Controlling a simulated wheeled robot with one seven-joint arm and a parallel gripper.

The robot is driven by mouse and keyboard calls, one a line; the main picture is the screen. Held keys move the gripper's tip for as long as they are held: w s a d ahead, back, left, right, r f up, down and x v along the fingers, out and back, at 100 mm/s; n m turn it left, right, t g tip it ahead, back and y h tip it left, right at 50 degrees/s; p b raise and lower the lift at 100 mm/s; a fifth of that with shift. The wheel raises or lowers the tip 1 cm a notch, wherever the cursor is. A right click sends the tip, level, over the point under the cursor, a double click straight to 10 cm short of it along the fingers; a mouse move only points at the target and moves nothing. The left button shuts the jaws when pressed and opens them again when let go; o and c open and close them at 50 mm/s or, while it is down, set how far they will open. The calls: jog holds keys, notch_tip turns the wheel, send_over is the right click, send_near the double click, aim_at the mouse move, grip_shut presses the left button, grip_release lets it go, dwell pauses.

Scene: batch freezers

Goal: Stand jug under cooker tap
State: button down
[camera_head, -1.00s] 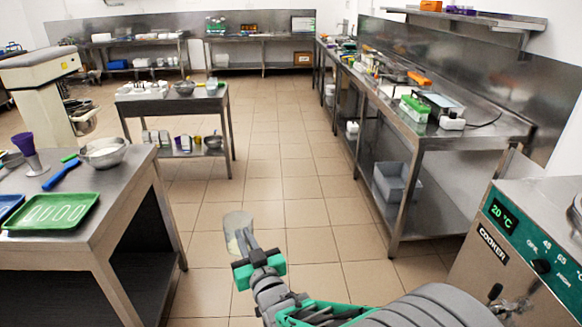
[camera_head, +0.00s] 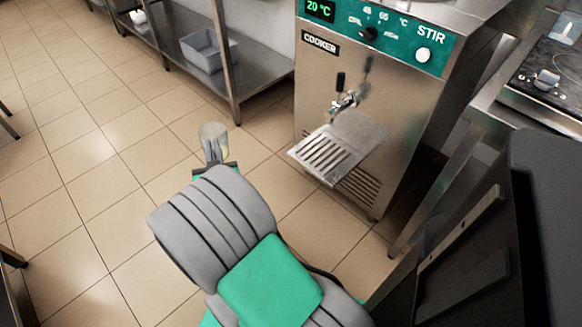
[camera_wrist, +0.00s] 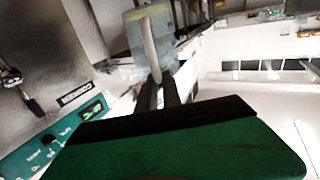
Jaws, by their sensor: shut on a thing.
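The jug (camera_head: 212,137) is a pale, see-through vessel held out in front of my arm, over the floor and left of the cooker. My gripper (camera_head: 213,160) is shut on it, seemingly at its handle. In the wrist view the jug (camera_wrist: 165,42) shows beyond the fingers (camera_wrist: 160,88). The cooker (camera_head: 315,88) is a steel cabinet with a green panel reading 20 °C. Its tap (camera_head: 346,101) with a dark lever sits on the front, above a slotted drip shelf (camera_head: 330,153). The shelf is empty. The jug is apart from the shelf.
A steel bench with a grey bin (camera_head: 208,50) on its lower shelf stands behind, left of the cooker. A hob counter (camera_head: 545,75) is at the right. A dark panel (camera_head: 500,230) stands at the lower right.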

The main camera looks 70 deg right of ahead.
jog(key=s+d+f+m+g+h+b, duration=0.1)
jog(key=s+d+f+m+g+b, duration=0.25)
jog(key=s, duration=0.45)
jog(key=s+d+f+m+g+h+b, duration=0.1)
jog(key=s+d+f+m+g+b, duration=0.15)
jog(key=s+f+g+b, duration=0.4)
jog(key=s+d+f+m+g+h+b, duration=0.1)
jog(key=s+d+f+m+h+b, duration=0.15)
jog(key=s, duration=0.65)
jog(key=shift+n+y, duration=0.45)
jog(key=d+f, duration=0.1)
jog(key=d, duration=0.5)
jog(key=d+f, duration=0.2)
jog(key=d, duration=0.4)
jog(key=d+f+b, duration=0.1)
jog(key=d, duration=0.5)
jog(key=shift+s+d+f, duration=0.15)
jog(key=c, duration=1.5)
grip_release()
